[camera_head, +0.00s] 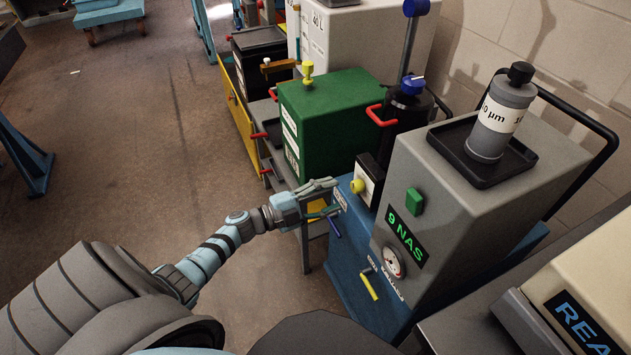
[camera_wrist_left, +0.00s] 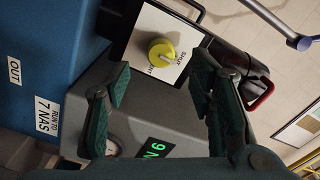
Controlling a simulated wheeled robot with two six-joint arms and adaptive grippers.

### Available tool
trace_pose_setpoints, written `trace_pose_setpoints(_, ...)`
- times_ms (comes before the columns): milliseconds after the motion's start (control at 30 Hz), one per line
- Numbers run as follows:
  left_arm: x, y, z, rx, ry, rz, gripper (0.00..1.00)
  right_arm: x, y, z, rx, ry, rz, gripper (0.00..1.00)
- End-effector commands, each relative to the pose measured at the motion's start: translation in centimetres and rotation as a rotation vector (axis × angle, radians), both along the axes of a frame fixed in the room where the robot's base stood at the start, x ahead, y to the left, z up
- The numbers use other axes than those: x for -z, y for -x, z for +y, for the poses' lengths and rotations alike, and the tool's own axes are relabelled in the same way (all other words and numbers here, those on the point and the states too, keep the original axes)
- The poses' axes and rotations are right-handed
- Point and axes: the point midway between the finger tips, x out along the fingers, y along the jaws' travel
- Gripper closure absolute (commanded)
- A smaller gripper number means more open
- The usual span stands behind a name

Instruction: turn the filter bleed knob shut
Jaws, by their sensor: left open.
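The yellow round knob (camera_head: 357,186) sits on a white plate on the upright face of the grey-and-blue filter unit. In the left wrist view the yellow knob (camera_wrist_left: 161,49) shows face-on, with a pale pointer mark and the word SHUT beside it; a second word is partly readable. My left gripper (camera_head: 336,198) is open and empty, a short way in front and to the left of the knob, apart from it. In the left wrist view its two fingers (camera_wrist_left: 160,75) stand apart below and either side of the knob. My right gripper is not in view.
The grey cabinet (camera_head: 431,171) with a green 9 NAS display and gauge is close on the right. A blue knob (camera_head: 412,85) tops a black canister. Open floor (camera_head: 130,150) lies to the left.

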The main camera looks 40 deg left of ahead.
Motion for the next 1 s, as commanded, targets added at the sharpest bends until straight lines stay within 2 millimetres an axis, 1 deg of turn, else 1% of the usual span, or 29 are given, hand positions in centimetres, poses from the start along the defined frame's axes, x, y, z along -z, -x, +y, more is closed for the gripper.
trace_pose_setpoints(33, 0.1, 1.3, 0.7, 0.001, -0.002, 0.004, 0.51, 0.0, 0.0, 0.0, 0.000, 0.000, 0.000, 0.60)
trace_pose_setpoints(100, 0.1, 2.7, 1.5, 0.002, -0.003, 0.003, 0.51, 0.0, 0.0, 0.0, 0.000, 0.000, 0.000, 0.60)
trace_pose_setpoints(200, 0.0, 4.2, 2.4, 0.002, -0.001, 0.002, 0.51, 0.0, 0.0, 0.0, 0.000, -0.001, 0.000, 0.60)
trace_pose_setpoints(300, 0.0, 4.8, 2.7, 0.002, 0.001, 0.001, 0.51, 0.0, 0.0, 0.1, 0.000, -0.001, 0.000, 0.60)
trace_pose_setpoints(833, 0.1, 4.7, 3.0, -0.010, 0.001, 0.006, 0.51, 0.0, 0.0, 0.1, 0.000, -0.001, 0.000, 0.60)
trace_pose_setpoints(867, 0.3, 4.5, 3.3, -0.027, 0.000, 0.016, 0.51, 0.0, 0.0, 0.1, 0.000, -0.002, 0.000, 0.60)
trace_pose_setpoints(933, 1.2, 3.9, 5.0, -0.107, 0.008, 0.058, 0.51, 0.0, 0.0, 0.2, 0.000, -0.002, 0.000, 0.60)
trace_pose_setpoints(967, 2.0, 3.7, 6.2, -0.159, 0.017, 0.088, 0.51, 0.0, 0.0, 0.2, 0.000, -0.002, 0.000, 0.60)
trace_pose_setpoints(1000, 3.5, 3.5, 8.0, -0.244, 0.037, 0.141, 0.51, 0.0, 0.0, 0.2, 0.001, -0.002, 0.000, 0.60)
